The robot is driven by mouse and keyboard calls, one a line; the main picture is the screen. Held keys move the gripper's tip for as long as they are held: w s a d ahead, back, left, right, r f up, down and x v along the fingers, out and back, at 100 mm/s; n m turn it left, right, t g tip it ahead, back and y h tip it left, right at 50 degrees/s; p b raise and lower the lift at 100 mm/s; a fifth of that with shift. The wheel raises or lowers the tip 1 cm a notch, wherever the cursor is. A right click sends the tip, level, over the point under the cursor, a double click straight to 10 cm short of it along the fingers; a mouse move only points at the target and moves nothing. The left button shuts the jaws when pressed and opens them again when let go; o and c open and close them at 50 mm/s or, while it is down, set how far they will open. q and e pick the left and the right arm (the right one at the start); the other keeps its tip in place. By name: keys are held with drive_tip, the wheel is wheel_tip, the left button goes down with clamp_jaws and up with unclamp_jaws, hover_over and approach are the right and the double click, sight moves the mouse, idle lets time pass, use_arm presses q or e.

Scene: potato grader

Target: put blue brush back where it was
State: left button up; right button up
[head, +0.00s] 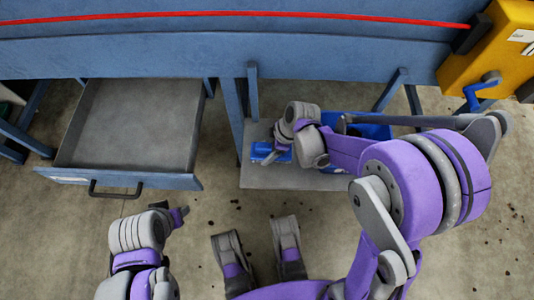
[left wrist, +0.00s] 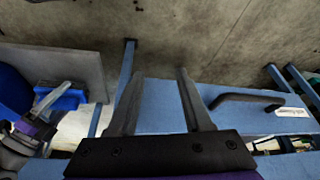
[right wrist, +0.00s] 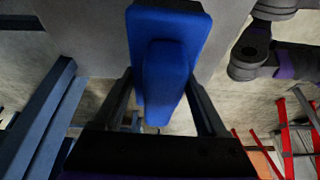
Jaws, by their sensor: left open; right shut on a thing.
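The blue brush (head: 268,153) is at the left end of a grey low shelf (head: 290,178) below the bench. My right gripper (head: 282,146) is shut on it. In the right wrist view the brush (right wrist: 168,65) sits between the two fingers, its blue body pointing away from the palm. The brush (left wrist: 62,97) also shows in the left wrist view, over or on the shelf; I cannot tell whether it touches. My left gripper (left wrist: 158,78) is open and empty, near the drawer front. It shows small in the head view (head: 181,215).
An open drawer (head: 135,110) with a dark handle stands empty at the left. A blue bin (head: 358,125) is on the shelf to the right of the brush, partly hidden by my right arm. Bench legs (head: 253,90) flank the shelf. A yellow unit (head: 495,45) is at upper right.

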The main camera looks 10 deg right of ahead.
sight(267, 155)
drive_tip(key=shift+f+b, duration=0.45)
drive_tip(key=shift+f, duration=1.1)
drive_tip(key=shift+f, duration=0.1)
drive_tip(key=shift+f, duration=0.15)
drive_tip(key=o, duration=1.2)
drive_tip(key=shift+o, duration=0.2)
drive_tip(key=shift+r, duration=0.2)
